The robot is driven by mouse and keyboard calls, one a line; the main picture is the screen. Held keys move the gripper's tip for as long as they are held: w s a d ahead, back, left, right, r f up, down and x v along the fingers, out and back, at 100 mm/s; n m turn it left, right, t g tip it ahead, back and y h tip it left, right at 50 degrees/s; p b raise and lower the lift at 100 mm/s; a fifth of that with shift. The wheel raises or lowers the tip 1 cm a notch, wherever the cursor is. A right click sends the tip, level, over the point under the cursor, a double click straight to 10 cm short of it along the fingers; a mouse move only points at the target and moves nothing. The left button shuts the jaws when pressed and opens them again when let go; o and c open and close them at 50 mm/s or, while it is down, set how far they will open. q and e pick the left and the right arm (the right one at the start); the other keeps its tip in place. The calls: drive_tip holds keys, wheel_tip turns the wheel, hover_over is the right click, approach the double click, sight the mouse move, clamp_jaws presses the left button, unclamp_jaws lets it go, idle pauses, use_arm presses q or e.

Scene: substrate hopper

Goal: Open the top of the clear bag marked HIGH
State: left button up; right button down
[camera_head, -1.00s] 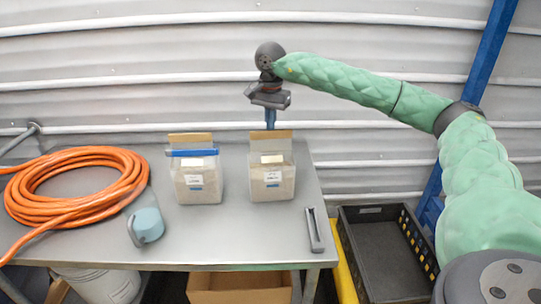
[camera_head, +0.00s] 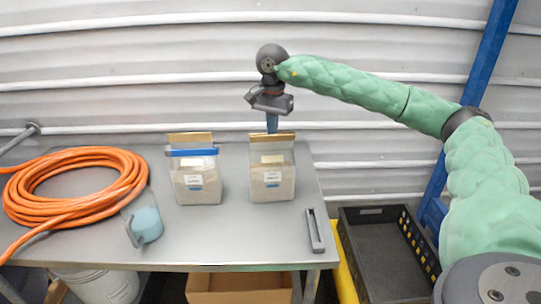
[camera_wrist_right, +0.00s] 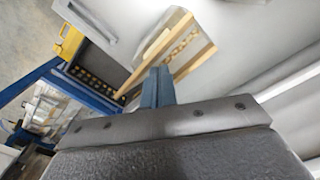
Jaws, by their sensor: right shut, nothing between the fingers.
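Two clear bags of tan material stand upright side by side on the table. The right bag (camera_head: 272,184) has a tan strip along its top and a white label, too small to read. The left bag (camera_head: 196,186) has a blue clip across it below its tan top strip; its label is also unreadable, so I cannot tell which is HIGH. My right gripper (camera_head: 272,129) is shut, pointing down at the right bag's top strip; contact is unclear. In the right wrist view, its blue fingers (camera_wrist_right: 157,82) are beside tan strips (camera_wrist_right: 180,55) with a pale gap between them. My left gripper is not in view.
The grey table (camera_head: 250,232) has an orange hose coil (camera_head: 75,153) at left, a light-blue cup-like item (camera_head: 147,224) near the front and a grey slotted bar (camera_head: 314,230) at right. A black crate (camera_head: 383,250) stands right of the table. A corrugated wall is behind.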

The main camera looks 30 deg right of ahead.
drive_tip(key=shift+s+a+b, duration=0.15)
drive_tip(key=shift+s+a, duration=0.1)
drive_tip(key=shift+s, duration=0.3)
drive_tip(key=shift+s+a+b, duration=0.15)
drive_tip(key=shift+s+a, duration=0.1)
drive_tip(key=shift+s, duration=0.25)
drive_tip(key=shift+s+a+f+b, duration=0.2)
drive_tip(key=shift+s+a+b, duration=0.2)
drive_tip(key=shift+s, duration=0.35)
drive_tip(key=shift+s+a+f+b, duration=0.2)
drive_tip(key=shift+s+a+b, duration=0.15)
drive_tip(key=shift+s, duration=0.35)
drive_tip(key=shift+s+a+f+b, duration=0.2)
drive_tip(key=shift+s+a+b, duration=0.2)
drive_tip(key=shift+s, duration=0.35)
wheel_tip(320, 180, up, 8)
drive_tip(key=p, duration=0.2)
drive_tip(key=shift+p, duration=0.4)
